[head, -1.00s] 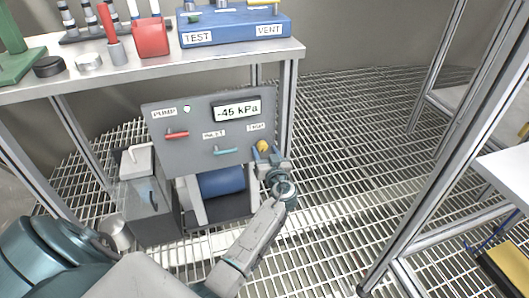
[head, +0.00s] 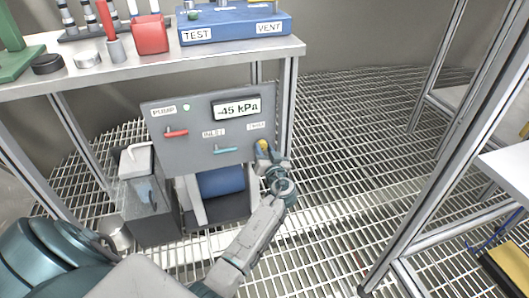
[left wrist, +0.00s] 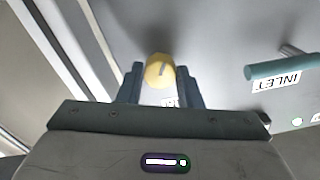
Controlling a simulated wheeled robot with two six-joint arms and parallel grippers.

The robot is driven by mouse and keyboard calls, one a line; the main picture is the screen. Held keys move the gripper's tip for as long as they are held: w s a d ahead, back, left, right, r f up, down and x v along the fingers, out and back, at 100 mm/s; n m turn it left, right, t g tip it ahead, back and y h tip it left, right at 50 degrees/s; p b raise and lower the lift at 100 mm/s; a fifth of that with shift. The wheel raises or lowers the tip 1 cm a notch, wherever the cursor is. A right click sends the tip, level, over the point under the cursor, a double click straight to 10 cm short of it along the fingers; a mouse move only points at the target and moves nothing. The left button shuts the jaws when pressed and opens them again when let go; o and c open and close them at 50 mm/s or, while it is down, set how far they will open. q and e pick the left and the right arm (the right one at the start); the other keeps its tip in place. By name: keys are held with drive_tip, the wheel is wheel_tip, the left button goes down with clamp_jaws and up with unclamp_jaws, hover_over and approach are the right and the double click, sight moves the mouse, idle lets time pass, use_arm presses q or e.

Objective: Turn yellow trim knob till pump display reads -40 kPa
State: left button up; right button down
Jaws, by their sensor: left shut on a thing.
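The grey pump panel (head: 180,153) stands under the bench, and its display (head: 237,108) reads -45 kPa. The yellow trim knob (head: 262,145) is at the panel's lower right. In the left wrist view the yellow knob (left wrist: 159,71) sits between the two fingers, with a dark pointer line on its face. My left gripper (head: 264,155) reaches the knob from the front and is shut on it; its fingers (left wrist: 160,84) are on both sides of the knob. The trim label is partly hidden behind the gripper. My right gripper is not in view.
A red lever (head: 176,133) and a teal inlet lever (head: 226,150) stick out of the panel left of the knob. The steel bench (head: 150,70) above holds a blue TEST/VENT box (head: 236,26). A metal frame stands at the right; the grating floor between is clear.

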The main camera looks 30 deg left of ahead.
use_arm(q)
drive_tip(key=shift+m, duration=0.8)
drive_tip(key=o, duration=1)
drive_tip(key=p+v, duration=0.1)
drive_tip(key=v, duration=0.9)
drive_tip(key=shift+s+d, duration=0.25)
drive_tip(key=shift+s, duration=0.05)
